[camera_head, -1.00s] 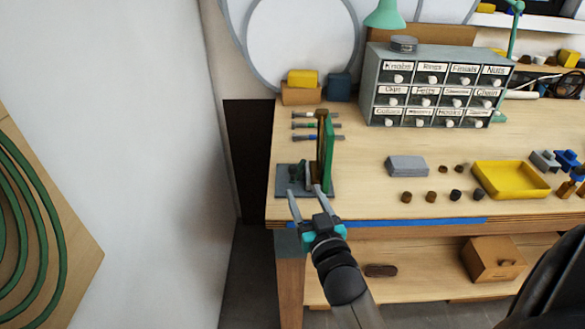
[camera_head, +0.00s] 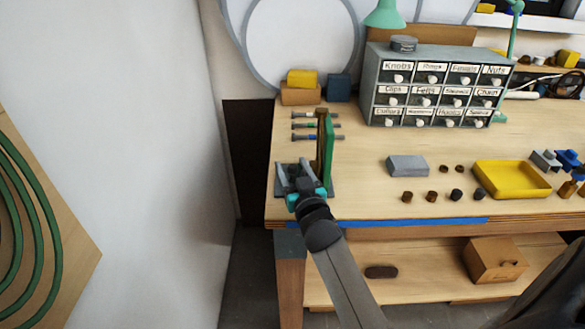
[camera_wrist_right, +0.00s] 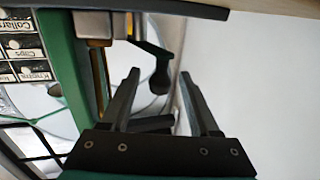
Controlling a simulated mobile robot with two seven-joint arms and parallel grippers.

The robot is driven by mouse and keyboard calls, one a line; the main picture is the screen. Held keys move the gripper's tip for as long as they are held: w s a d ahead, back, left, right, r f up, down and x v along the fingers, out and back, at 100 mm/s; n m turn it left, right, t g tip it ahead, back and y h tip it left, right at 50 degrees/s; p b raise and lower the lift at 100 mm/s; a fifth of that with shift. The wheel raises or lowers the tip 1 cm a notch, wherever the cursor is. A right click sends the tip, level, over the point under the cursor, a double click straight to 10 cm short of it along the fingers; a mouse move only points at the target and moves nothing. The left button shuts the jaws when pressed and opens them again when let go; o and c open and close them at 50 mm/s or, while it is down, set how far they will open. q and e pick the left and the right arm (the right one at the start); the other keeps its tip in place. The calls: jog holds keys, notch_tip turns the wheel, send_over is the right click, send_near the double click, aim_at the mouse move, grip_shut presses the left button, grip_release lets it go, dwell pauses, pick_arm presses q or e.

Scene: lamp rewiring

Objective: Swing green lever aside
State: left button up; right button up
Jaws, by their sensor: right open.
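A fixture with a tall green upright plate (camera_head: 330,150) and a brass-coloured post (camera_head: 320,140) stands at the left end of the bench. In the right wrist view a dark green lever (camera_wrist_right: 159,75) with a rounded end projects from a metal block beside the post. My right gripper (camera_head: 295,165) is at the fixture, left of the plate. It is open, and its fingers (camera_wrist_right: 160,76) appear on either side of the lever's end in the right wrist view. I cannot tell whether they touch it. In the head view the gripper hides the lever. My left gripper is not in view.
Several thin tools (camera_head: 316,126) lie behind the fixture. A labelled drawer cabinet (camera_head: 367,85) stands at the back. A grey block (camera_head: 407,166), several small knobs and a yellow tray (camera_head: 512,180) are to the right. The bench between fixture and grey block is clear.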

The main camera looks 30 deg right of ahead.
jog(key=shift+c, duration=0.2)
grip_shut()
dwell(0.3)
jog(key=shift+s+d+r+n+y+p, duration=0.1)
jog(key=shift+n+y+p, duration=0.25)
jog(key=shift+y+p, duration=0.25)
jog(key=shift+s+d+r+n+y+p, duration=0.1)
jog(key=shift+n+y+p, duration=0.25)
jog(key=shift+y+p, duration=0.2)
jog(key=shift+s+d+f+n+t+y+p, duration=0.15)
jog(key=shift+n+y+p, duration=0.2)
jog(key=shift+y, duration=0.2)
jog(key=shift+s+d+n+t+y+p, duration=0.1)
jog(key=shift+n+t+y+p, duration=0.1)
jog(key=shift+n+y, duration=0.25)
jog(key=shift+o, duration=0.2)
grip_release()
